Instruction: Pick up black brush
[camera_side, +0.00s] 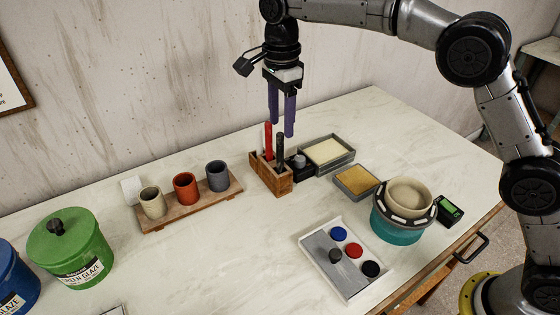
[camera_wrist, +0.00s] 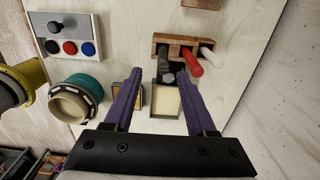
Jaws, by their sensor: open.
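The black brush (camera_side: 280,150) stands upright in a wooden holder (camera_side: 283,187), next to a red-handled brush (camera_side: 268,138). My gripper (camera_side: 282,130) is above the holder, with its purple fingers pointing down and apart. The fingertips are close to the tops of the handles, and nothing is held between them. A dark handle end (camera_wrist: 167,74) shows between my fingers (camera_wrist: 160,72). The lower part of the brush is hidden in the holder.
Cups, including a red one (camera_side: 185,188), sit on a board to the left. A teal pot (camera_side: 398,225) and a button panel (camera_side: 330,282) are in front. The wall is behind.

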